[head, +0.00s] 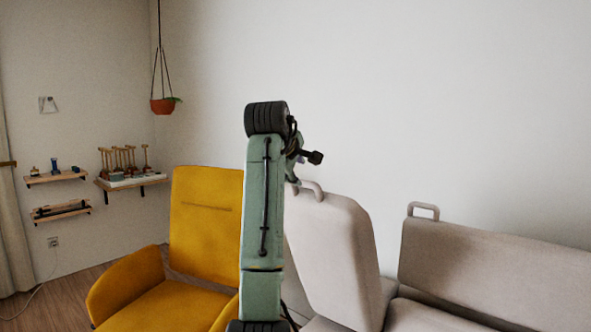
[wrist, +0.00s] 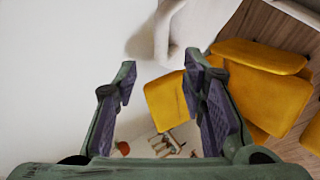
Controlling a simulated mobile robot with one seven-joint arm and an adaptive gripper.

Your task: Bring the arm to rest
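My arm stands upright in the middle of the head view, green with black joints. My gripper (wrist: 160,72) shows in the wrist view with its two purple-padded fingers wide apart and nothing between them. In the head view the gripper is mostly hidden behind the arm's top end, and its finger state cannot be made out there. The gripper touches nothing that I can see.
A yellow armchair (head: 205,215) stands left of my arm. A beige sofa (head: 495,275) with upright cushions is at the right. Wall shelves (head: 133,182) with small items and a hanging planter (head: 162,106) are at the left. The air above the sofa is clear.

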